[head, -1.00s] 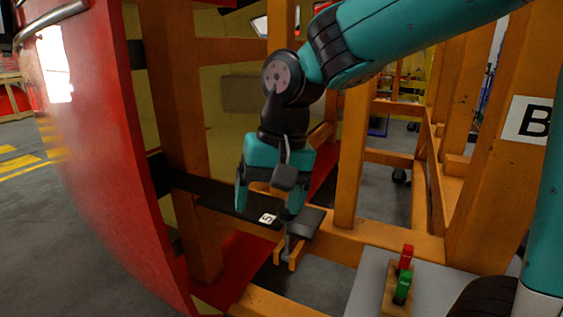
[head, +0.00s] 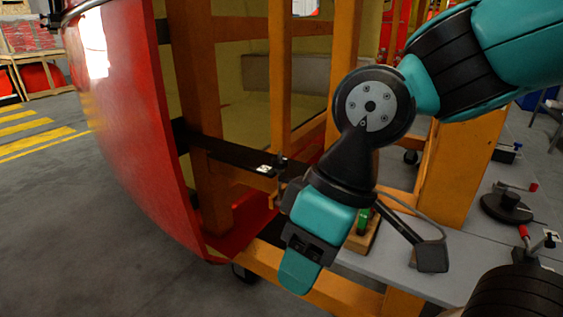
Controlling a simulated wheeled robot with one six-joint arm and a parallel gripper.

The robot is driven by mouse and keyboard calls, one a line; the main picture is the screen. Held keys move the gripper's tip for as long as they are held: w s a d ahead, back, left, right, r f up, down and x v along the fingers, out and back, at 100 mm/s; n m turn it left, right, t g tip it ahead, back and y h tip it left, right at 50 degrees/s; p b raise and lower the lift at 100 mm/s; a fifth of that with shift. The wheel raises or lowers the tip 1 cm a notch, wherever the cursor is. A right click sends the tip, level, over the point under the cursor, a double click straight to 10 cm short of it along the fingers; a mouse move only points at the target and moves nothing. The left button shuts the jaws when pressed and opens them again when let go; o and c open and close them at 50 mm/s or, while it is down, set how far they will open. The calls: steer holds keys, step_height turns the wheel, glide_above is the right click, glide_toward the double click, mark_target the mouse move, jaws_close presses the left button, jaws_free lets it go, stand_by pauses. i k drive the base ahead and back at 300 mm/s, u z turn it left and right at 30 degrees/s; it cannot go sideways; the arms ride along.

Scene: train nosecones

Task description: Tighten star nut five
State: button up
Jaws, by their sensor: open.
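A black bar (head: 228,152) runs from the red nosecone panel to the orange frame. A small white label (head: 264,168) sits near its right end, too small to read now. A small dark upright piece (head: 281,163) stands at that end; I cannot tell whether it is the star nut. My gripper (head: 300,268), with teal fingers, is open and points down. It is in front of and below the bar's end, apart from it, and nothing shows between its fingers. The arm covers part of the frame behind it.
The red nosecone panel (head: 118,140) curves down the left. Orange frame posts (head: 283,75) stand behind the bar. A grey tabletop (head: 460,255) at right holds a green-handled piece (head: 363,222) in a wooden block, a black round object (head: 507,206) and red-tipped tools (head: 523,233). Open floor lies left.

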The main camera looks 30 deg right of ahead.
mark_target(279, 165)
steer(key=z, duration=0.15)
steer(key=i, duration=1)
steer(key=z, duration=0.65)
